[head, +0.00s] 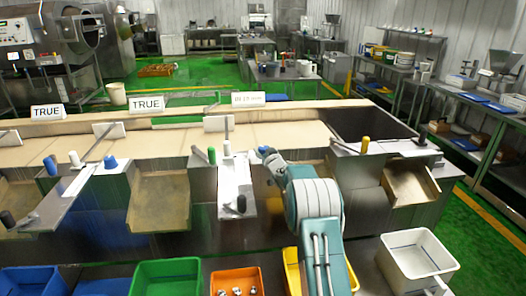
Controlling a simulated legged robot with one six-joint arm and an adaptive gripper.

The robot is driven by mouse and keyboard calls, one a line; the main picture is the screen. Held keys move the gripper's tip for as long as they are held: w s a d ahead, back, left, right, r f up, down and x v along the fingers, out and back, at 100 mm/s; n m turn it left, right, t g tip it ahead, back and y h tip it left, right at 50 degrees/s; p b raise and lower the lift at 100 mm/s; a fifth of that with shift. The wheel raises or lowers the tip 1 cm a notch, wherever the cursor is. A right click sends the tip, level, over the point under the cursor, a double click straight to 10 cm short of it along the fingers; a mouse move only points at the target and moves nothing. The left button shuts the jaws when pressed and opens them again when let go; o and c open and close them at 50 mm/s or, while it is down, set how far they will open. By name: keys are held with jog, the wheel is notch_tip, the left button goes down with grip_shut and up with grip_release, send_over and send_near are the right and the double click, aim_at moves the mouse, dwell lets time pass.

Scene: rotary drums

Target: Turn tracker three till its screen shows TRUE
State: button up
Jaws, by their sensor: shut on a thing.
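Three small screens stand in a row along the back of the bench. The left screen (48,112) and the middle screen (147,104) read TRUE. The third screen (262,98) carries longer, fainter text that I cannot read clearly; I take it as tracker three's. My gripper (266,153) is at the bench edge below the third screen, at the end of my teal arm. Its jaws are small and seen from behind, shut on a control part that they mostly hide. Right of a white-topped handle (227,148), the gripper stands apart from it.
Other handles stand along the bench: green (211,155), yellow (365,144), blue (110,162) and black (241,203). A green bin (168,267), an orange bin (236,274), a yellow bin (291,270) and a white bin (417,258) line the front. An open dark recess (370,124) lies right.

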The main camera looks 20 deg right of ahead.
jog(key=shift+d+n+y, duration=0.1)
jog(key=shift+n+y, duration=0.3)
jog(key=shift+y, duration=0.2)
jog(key=shift+n+g+y, duration=0.3)
jog(key=shift+n+y, duration=1.1)
jog(key=shift+y, duration=0.8)
jog(key=shift+n+g+y, duration=0.6)
jog(key=shift+n+y, duration=0.4)
jog(key=shift+y, duration=0.4)
jog(key=shift+r+n+y, duration=0.1)
jog(key=shift+n+y, duration=0.2)
jog(key=shift+y, duration=0.2)
jog(key=o, duration=1.2)
jog(key=shift+c, duration=0.2)
jog(key=v, duration=1.2)
